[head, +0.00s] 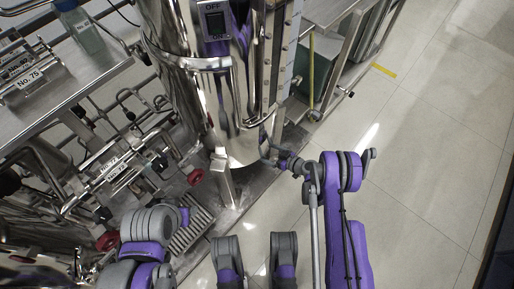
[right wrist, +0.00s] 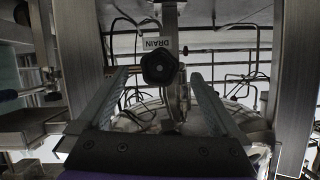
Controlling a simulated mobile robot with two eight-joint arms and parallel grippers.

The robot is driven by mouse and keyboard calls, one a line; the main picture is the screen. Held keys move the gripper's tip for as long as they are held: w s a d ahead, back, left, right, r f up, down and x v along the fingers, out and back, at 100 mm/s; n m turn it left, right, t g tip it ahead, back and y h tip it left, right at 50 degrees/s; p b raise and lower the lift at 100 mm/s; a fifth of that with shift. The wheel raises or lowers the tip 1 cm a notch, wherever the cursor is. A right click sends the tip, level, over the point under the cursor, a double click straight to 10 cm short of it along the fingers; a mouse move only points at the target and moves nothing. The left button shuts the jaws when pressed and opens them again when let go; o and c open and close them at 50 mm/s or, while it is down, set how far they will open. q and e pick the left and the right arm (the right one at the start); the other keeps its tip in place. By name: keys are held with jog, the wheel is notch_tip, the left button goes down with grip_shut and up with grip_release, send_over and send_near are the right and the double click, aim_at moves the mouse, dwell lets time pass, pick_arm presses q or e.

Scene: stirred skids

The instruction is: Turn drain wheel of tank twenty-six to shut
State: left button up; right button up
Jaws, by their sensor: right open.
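The tank (head: 190,110) is a shiny steel cylinder at the top middle of the head view; I see no number on it. My right gripper (right wrist: 158,80) is open, with one finger on each side of the wheel. Gaps show between the fingers and the wheel, and I cannot tell how deep it sits between them. In the head view my right gripper (head: 268,151) is beside the tank's lower right side; the wheel is not clear there. My left gripper is not in view.
Pipes and red handwheels (head: 195,177) are left of the tank. A steel table (head: 60,85) with a No. 75 tag (head: 31,77) stands at the upper left. A bench (head: 335,15) stands behind, at the right. The tiled floor (head: 435,130) at right is clear.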

jog(key=b+x, duration=0.1)
jog(key=x, duration=0.5)
jog(key=shift+c, duration=0.3)
jog(key=c, duration=1.3)
jog(key=shift+o, duration=0.2)
jog(key=shift+m+g+y, duration=0.7)
jog(key=shift+m, duration=0.5)
jog(key=shift+a+m+g+y, duration=0.1)
jog(key=shift+m+g+y, duration=0.2)
jog(key=shift+m+y, duration=0.6)
jog(key=shift+m, duration=0.3)
